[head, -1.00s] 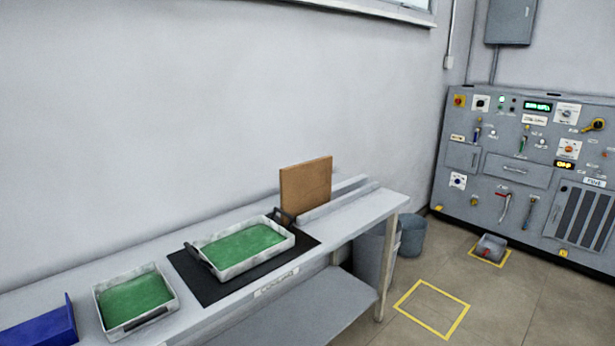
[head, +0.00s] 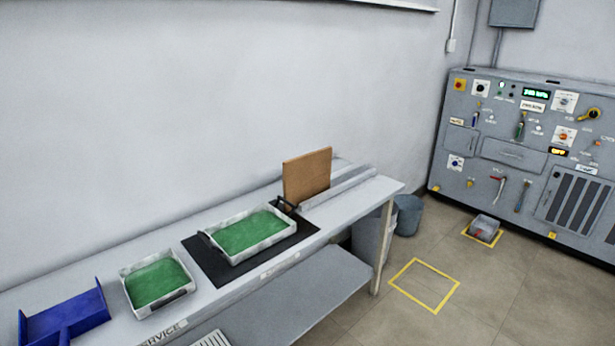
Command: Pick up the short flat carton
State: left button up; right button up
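A thin brown board-like piece (head: 307,178) stands upright at the far right part of the bench, against a grey rail. I cannot tell whether it is the short flat carton. No other carton shows clearly. Neither of my grippers is in view.
The long grey bench (head: 345,215) runs along the wall. It holds a handled green-lined tray (head: 248,232) on a black mat (head: 208,270), a second green-lined tray (head: 158,283) and a blue holder (head: 68,318). A grey bin (head: 409,215), yellow floor square (head: 424,286) and control panel (head: 520,155) lie right.

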aim_at(306, 176)
jog(key=i+l, duration=0.15)
jog(key=i, duration=0.2)
jog(key=i+l+u, duration=0.1)
jog(key=i, duration=0.3)
jog(key=i+l+u, duration=0.1)
jog(key=i, duration=0.25)
jog(key=l, duration=0.1)
